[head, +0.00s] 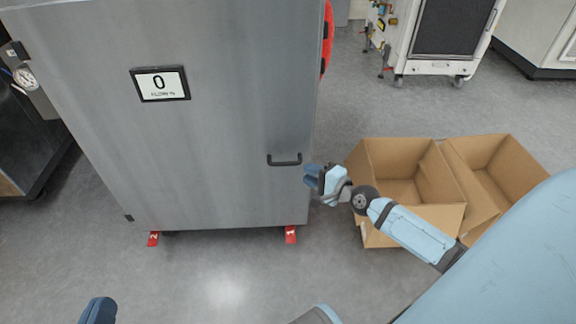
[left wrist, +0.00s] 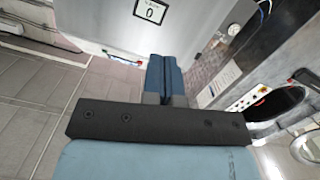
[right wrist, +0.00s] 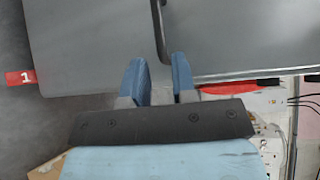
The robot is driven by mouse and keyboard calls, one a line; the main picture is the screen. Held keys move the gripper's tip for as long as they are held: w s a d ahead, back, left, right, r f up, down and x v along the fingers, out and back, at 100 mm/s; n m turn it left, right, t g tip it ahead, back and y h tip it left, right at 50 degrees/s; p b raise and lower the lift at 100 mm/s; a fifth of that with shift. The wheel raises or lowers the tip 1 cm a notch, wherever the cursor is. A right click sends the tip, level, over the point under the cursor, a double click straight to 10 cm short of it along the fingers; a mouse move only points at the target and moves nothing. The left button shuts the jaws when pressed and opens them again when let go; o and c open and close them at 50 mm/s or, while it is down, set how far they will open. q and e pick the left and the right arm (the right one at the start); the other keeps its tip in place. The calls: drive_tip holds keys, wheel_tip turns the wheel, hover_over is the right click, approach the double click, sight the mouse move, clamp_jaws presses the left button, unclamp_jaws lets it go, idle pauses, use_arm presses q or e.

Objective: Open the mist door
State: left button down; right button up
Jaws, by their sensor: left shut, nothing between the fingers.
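The mist door is the large grey metal front (head: 220,120) of the cabinet and looks closed. Its dark bar handle (head: 284,161) is near the lower right edge. My right gripper (head: 311,177) is just right of the handle at the door's edge. In the right wrist view its fingers (right wrist: 160,75) are apart with nothing held, and the handle (right wrist: 158,30) lies just ahead, in line with the gap between them. My left gripper (head: 98,310) is low at the left of the head view, away from the door. In the left wrist view its fingers (left wrist: 165,75) are together and empty.
A display (head: 160,83) reading 0 is on the door. Red floor tags marked 2 (head: 153,239) and 1 (head: 290,234) lie at the cabinet's base. Open cardboard boxes (head: 372,190) stand right of my right gripper. The floor before the door is clear.

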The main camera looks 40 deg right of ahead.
sight(288, 164)
use_arm(q)
drive_tip(key=shift+w+a+m+t+b, duration=0.4)
drive_tip(key=shift+m+b, duration=0.3)
drive_tip(key=shift+b, duration=0.2)
use_arm(e)
drive_tip(key=shift+x, duration=4.2)
drive_tip(key=shift+f, duration=0.1)
clamp_jaws()
